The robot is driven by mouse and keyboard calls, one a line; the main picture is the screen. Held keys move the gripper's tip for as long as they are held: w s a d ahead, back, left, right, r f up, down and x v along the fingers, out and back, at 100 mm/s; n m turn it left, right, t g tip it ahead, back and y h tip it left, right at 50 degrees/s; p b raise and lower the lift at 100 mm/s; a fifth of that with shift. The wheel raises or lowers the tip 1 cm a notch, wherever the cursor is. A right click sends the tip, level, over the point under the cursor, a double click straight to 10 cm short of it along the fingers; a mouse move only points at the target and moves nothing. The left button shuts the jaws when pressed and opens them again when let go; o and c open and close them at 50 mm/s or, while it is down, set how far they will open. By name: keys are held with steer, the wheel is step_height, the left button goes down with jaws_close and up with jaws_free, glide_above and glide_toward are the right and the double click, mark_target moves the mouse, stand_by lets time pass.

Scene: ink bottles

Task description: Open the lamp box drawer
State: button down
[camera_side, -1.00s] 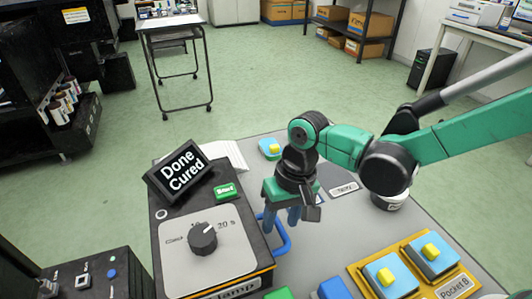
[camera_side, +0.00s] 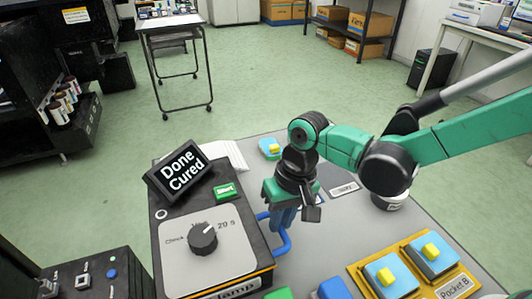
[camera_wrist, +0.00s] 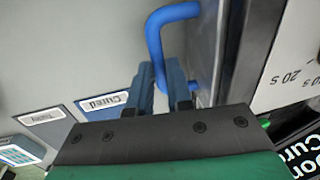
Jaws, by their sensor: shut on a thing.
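The lamp box (camera_side: 165,250) is a dark box at the left in the side view, with a grey top panel, a dial (camera_side: 203,236), a green Start button (camera_side: 227,191) and a screen (camera_side: 178,171) reading "Done Cured". Its blue drawer handle (camera_side: 285,245) sticks out from its right side, and shows in the wrist view (camera_wrist: 155,42). My gripper (camera_side: 284,216) points down at the handle, its blue fingers (camera_wrist: 163,84) shut on the handle bar. No open gap of the drawer is visible; the drawer front is mostly hidden.
An orange tray (camera_side: 362,264) with blue and yellow pieces lies at the front right, labelled "Pocket B". Blue and green blocks sit at the front edge. Grey mat right of the handle is mostly clear, with a "Cured" label (camera_wrist: 101,102).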

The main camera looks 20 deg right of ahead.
steer(key=shift+d, duration=0.1)
stand_by(0.8)
steer(key=d, duration=0.9)
steer(key=shift+d, duration=0.35)
steer(key=c, duration=0.8)
jaws_free()
steer(key=r, duration=0.3)
steer(key=d+r, duration=0.1)
steer(key=r, duration=0.1)
steer(key=shift+r, duration=0.3)
